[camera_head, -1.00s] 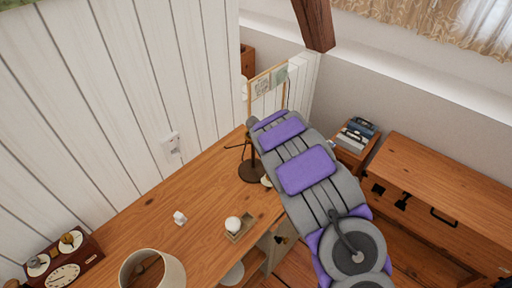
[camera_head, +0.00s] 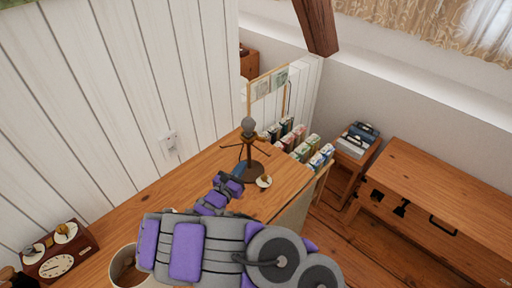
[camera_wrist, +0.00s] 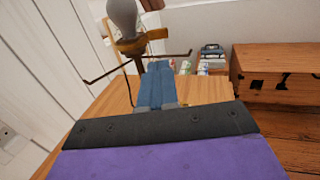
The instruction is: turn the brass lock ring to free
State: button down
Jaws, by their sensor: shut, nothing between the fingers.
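A dark stand (camera_head: 251,168) with thin side arms and a grey bulb-shaped top (camera_head: 248,124) stands on the wooden desk. Just below the bulb is a brass ring (camera_head: 248,136) with a lug sticking out to one side; the ring is clearer in the wrist view (camera_wrist: 132,46). I take it to be the lock ring. My gripper (camera_head: 240,168) is beside the stand's lower post, below the ring. In the wrist view its blue fingers (camera_wrist: 158,68) are together and empty, just below the ring and apart from it. Its tips partly overlap the post in the head view.
A small brass piece on a pale disc (camera_head: 264,181) lies at the stand's foot. Several books (camera_head: 305,148) stand behind the desk. A white panelled wall (camera_head: 120,90) runs along the left. A dial box (camera_head: 60,255) and lampshade (camera_head: 125,268) are at lower left.

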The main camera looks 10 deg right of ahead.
aim_at(261, 141)
jog(key=b+x, duration=0.2)
jog(key=x, duration=0.9)
jog(key=shift+w+d+f, duration=0.1)
jog(key=shift+d, duration=0.15)
jog(key=shift+w+d, duration=0.3)
jog(key=shift+w, duration=0.15)
